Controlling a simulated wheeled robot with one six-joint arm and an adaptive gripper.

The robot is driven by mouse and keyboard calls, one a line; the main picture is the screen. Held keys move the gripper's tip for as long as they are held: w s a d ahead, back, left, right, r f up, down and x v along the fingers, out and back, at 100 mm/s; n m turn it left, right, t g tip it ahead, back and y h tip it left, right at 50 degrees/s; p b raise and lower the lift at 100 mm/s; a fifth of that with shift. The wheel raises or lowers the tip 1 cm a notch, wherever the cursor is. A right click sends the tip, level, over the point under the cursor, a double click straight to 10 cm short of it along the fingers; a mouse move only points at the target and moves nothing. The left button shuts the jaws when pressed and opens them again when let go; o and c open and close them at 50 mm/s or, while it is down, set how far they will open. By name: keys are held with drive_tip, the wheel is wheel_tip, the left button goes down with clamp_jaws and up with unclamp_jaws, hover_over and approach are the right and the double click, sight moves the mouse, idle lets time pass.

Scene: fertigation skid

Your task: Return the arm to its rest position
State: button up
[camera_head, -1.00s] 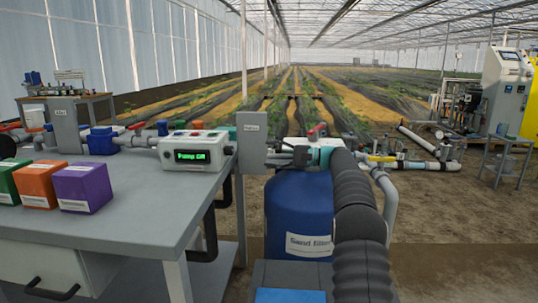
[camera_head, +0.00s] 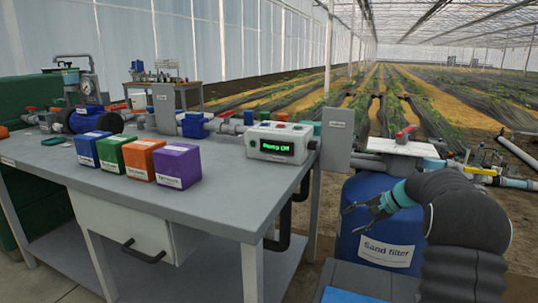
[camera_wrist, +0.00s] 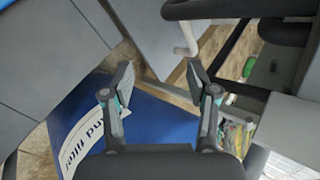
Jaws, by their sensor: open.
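My black arm shows at the right of the head view, bent, with my gripper (camera_head: 349,223) pointing left in front of the blue sand filter tank (camera_head: 352,247). The fingers are spread and nothing is between them. In the wrist view my gripper (camera_wrist: 158,85) also shows open and empty, with the blue tank (camera_wrist: 165,125) and its white label below it. I cannot tell from the head view whether the fingers clear the tank.
The grey bench (camera_head: 215,205) stands at left with a drawer handle (camera_head: 143,252). Blue, green, orange and purple boxes (camera_head: 178,166) line its top. The control box (camera_head: 283,143) has a lit green display. Pipes (camera_head: 515,152) run at right.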

drive_tip(key=s+a+r+n+h, duration=0.2)
drive_tip(key=s+a+n, duration=0.1)
drive_tip(key=s, duration=1.1)
drive_tip(key=s+a+r+n+h, duration=0.2)
drive_tip(key=s+a+n+h, duration=0.1)
drive_tip(key=s, duration=1.1)
drive_tip(key=s+a+r+n+t+h, duration=0.1)
drive_tip(key=s+a, duration=0.4)
drive_tip(key=s, duration=1)
drive_tip(key=shift+a+r+n+h, duration=0.15)
drive_tip(key=shift+r+n+h, duration=0.35)
drive_tip(key=shift+n+h, duration=0.65)
drive_tip(key=shift+s, duration=0.1)
